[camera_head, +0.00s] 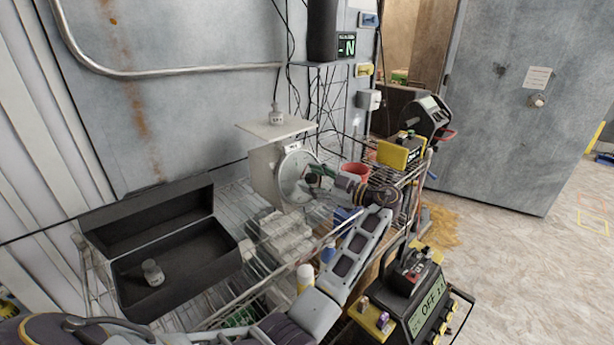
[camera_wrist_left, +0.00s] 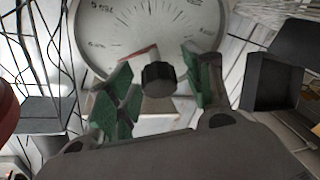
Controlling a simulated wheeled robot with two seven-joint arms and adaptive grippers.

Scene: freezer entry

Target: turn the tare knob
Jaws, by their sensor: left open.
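The scale (camera_head: 265,180) stands on the wire shelf with its round dial (camera_head: 299,178) facing front right. In the left wrist view, the black tare knob (camera_wrist_left: 158,78) sits at the lower part of the dial (camera_wrist_left: 140,25). My left gripper (camera_head: 318,180) is in front of the dial, partly covering it. In the left wrist view, the gripper's green-padded fingers (camera_wrist_left: 160,90) are open, one on each side of the knob, with gaps visible. A red needle (camera_wrist_left: 140,52) points left above the knob. The knob is hard to make out in the head view. My right gripper is not in view.
An open black case (camera_head: 180,270) holding another weight (camera_head: 153,272) lies left. A red cup (camera_head: 354,172) and a yellow-black device (camera_head: 400,152) stand right of the scale. Whitish blocks (camera_head: 284,236) lie in front.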

